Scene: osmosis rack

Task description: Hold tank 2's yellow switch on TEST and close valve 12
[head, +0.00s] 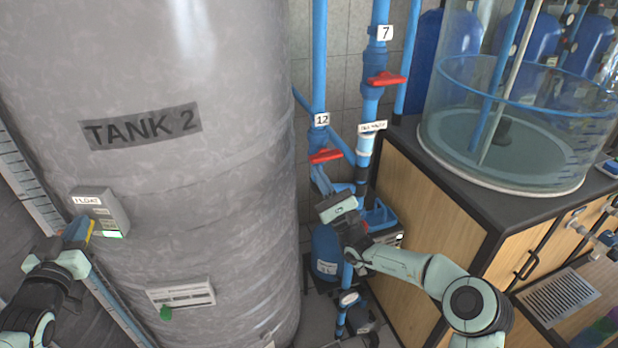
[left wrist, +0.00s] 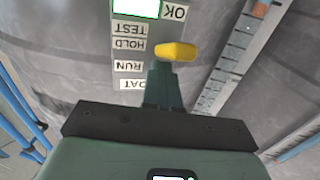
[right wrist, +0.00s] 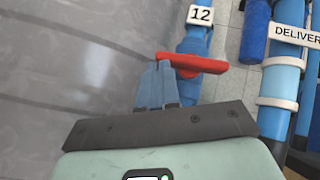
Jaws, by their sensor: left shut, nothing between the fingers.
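Tank 2 (head: 215,200) is the large grey tank with a FLOAT switch box (head: 100,208) on its side. The yellow switch (left wrist: 177,50) shows in the left wrist view beside the TEST, HOLD and RUN labels; which position it is in I cannot tell. My left gripper (left wrist: 163,72) is shut and empty, its tips right at the switch; contact is unclear. Valve 12's red handle (head: 326,155) lies crosswise to its blue pipe, below the 12 tag. My right gripper (right wrist: 158,68) looks shut, its tips by the handle's left end (right wrist: 190,63); contact is unclear.
Valve 7 (head: 387,79) has a similar red handle higher on the neighbouring pipe. Blue pipes (right wrist: 277,100) stand close right of valve 12. A wooden cabinet (head: 430,190) with a clear cylindrical tank (head: 505,150) is at the right. A grey panel (head: 181,292) sits low on tank 2.

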